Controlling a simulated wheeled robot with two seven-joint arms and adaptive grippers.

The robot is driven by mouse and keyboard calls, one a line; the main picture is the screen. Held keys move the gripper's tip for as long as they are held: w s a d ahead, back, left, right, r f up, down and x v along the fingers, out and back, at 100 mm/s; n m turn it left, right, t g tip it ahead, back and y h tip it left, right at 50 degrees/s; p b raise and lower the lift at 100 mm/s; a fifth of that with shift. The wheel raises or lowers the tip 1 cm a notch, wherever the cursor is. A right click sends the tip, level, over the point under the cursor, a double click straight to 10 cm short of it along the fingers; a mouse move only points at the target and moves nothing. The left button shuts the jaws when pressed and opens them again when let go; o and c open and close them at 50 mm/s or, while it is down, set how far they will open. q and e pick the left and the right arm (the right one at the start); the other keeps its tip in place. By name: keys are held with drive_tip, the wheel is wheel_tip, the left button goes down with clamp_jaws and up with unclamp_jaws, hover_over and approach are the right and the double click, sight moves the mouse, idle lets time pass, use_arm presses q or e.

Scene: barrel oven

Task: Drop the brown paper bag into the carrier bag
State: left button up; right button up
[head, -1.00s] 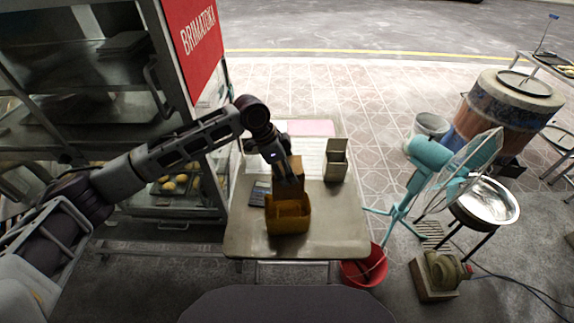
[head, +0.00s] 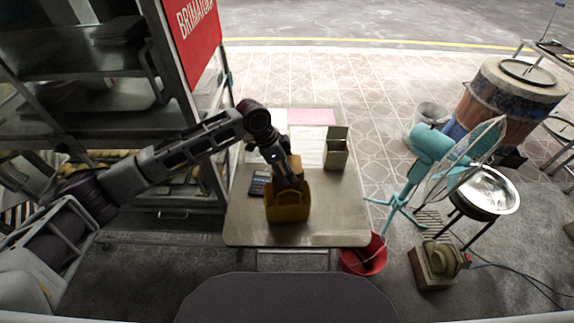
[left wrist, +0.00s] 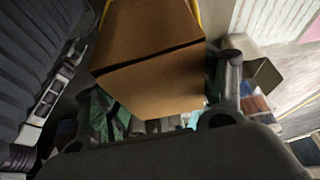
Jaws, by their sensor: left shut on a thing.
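The carrier bag (head: 287,210) is orange-yellow and stands upright near the front middle of the table. My left gripper (head: 284,182) points down at its mouth, shut on the brown paper bag (head: 296,166). In the head view the brown paper bag shows only in part, behind the fingers at the carrier bag's top. In the left wrist view the brown paper bag (left wrist: 155,65) is large and box-like between the fingers. How deep it sits in the carrier bag is hidden. My right gripper is not in view.
On the table (head: 335,215) are a calculator (head: 259,182), papers (head: 307,143) and an open-topped holder (head: 336,150). The oven rack (head: 120,90) stands left. A teal fan (head: 440,155) and red bucket (head: 364,257) stand right. The table's front right is clear.

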use_arm(q)
drive_tip(key=shift+f, duration=0.1)
drive_tip(key=o, duration=1.3)
drive_tip(key=v, duration=1.2)
drive_tip(key=shift+d, duration=0.1)
idle(0.5)
